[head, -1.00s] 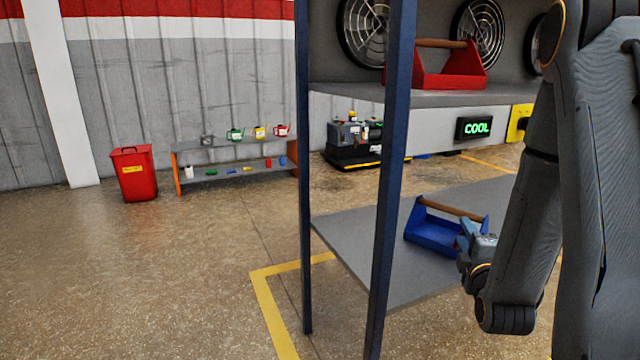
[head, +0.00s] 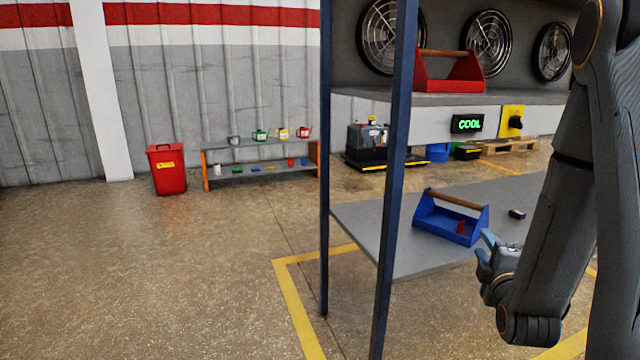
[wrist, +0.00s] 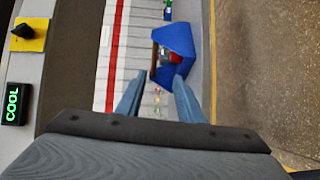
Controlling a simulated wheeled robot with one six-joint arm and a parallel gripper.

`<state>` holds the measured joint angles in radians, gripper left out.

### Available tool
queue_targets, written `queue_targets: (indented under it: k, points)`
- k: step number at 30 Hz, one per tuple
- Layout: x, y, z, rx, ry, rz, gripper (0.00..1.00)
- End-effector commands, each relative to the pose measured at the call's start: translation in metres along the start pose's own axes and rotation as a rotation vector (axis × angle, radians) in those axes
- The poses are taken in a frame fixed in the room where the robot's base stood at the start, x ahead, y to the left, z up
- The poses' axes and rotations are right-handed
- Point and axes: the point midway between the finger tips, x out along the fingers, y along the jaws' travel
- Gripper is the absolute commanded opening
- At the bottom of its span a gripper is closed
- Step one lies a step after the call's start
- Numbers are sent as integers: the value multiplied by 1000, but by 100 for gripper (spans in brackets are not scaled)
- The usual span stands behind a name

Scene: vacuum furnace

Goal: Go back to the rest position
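My gripper (head: 484,254) is at the end of my arm, to the front right of the blue toolbox (head: 432,226) in the head view and apart from it. In the wrist view my gripper (wrist: 158,95) shows two blue-grey fingers spread apart with nothing between them. The blue toolbox, with a brown handle, stands on the grey table (head: 372,228). It also shows in the wrist view (wrist: 176,38), beyond the fingertips, with something red and grey inside.
A dark blue post (head: 396,150) stands before the table. A small dark block (head: 517,214) lies right of the toolbox. A red toolbox (head: 440,80) sits on the furnace shelf above a green COOL display (head: 466,124). A red bin (head: 166,170) and low shelf (head: 262,158) stand left; floor is clear there.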

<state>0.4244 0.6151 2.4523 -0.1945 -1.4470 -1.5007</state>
Motion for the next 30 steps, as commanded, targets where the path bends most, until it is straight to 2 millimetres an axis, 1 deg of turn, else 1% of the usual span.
queue_targets:
  k: [5,11,14,17,20,23,26,27,30]
  points:
    - [1,-5,-11,74,5,-68,34]
    - [-2,-16,-28,200,-1,-187,34]
    - [-6,-23,-39,282,-14,-264,34]
    - [-14,-31,-53,386,-42,-361,34]
    - [-31,-41,-71,517,-94,-487,34]
    - [-57,-51,-90,660,-181,-626,34]
    - [-88,-59,-107,792,-290,-753,34]
    - [-102,-61,-112,838,-339,-799,34]
    - [-134,-65,-124,933,-456,-891,34]
